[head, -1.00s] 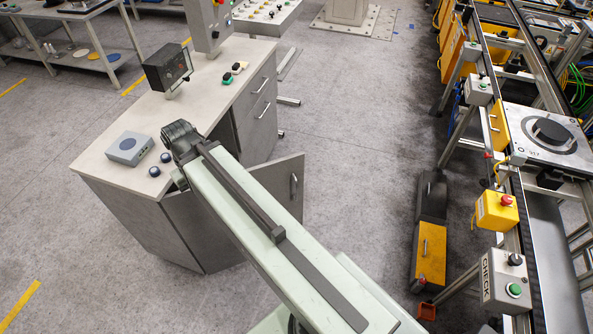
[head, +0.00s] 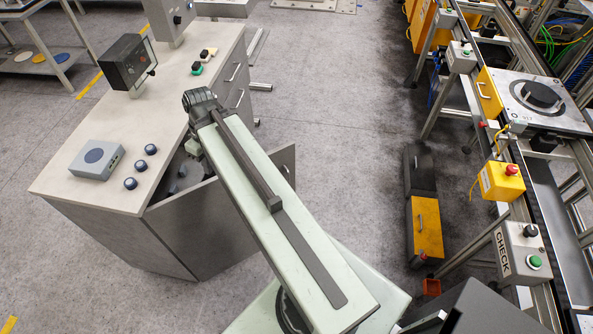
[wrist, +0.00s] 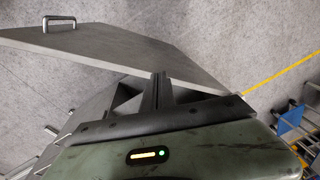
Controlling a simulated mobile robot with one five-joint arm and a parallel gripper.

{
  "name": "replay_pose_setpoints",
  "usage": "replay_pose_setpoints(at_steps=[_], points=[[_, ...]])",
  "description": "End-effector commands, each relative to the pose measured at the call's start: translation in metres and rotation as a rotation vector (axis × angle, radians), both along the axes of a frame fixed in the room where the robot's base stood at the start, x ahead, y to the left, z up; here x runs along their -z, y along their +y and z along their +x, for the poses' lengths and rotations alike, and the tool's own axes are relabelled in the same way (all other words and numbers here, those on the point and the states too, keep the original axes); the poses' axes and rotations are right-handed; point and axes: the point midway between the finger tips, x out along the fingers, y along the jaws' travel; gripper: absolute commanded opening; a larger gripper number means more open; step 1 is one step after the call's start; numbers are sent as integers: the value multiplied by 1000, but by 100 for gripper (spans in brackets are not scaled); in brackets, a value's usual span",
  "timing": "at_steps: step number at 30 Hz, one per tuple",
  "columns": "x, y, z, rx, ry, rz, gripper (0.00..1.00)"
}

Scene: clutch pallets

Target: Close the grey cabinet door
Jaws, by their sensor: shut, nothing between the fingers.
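The grey cabinet door (head: 190,222) stands ajar, swung out from the front of the grey cabinet (head: 120,235). In the head view the fingers are hidden by my arm.
A grey box (head: 97,160), several dark knobs (head: 138,166) and a black display (head: 128,62) stand on the countertop. A conveyor line with a yellow emergency-stop box (head: 502,181) runs along the right. A black and yellow case (head: 425,228) lies on the floor. Floor beyond the door is clear.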

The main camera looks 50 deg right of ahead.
Motion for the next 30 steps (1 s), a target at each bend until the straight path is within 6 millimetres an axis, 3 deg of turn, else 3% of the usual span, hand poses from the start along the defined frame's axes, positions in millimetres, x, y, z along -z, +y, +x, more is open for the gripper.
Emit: replay_pose_setpoints(at_steps=[1,5,9,12,15,18,21,26,30], points=[[37,-38,-9,-53,-37,33,0],[75,-124,-38,-266,-190,90,0],[111,-211,-85,-482,-395,63,0],[128,-261,-122,-617,-526,-8,0],[137,-296,-154,-720,-617,-91,0],[140,-316,-174,-788,-668,-155,0],[139,-324,-183,-823,-689,-188,0],[140,-325,-183,-834,-693,-193,0],[157,-321,-174,-834,-692,-193,0]])
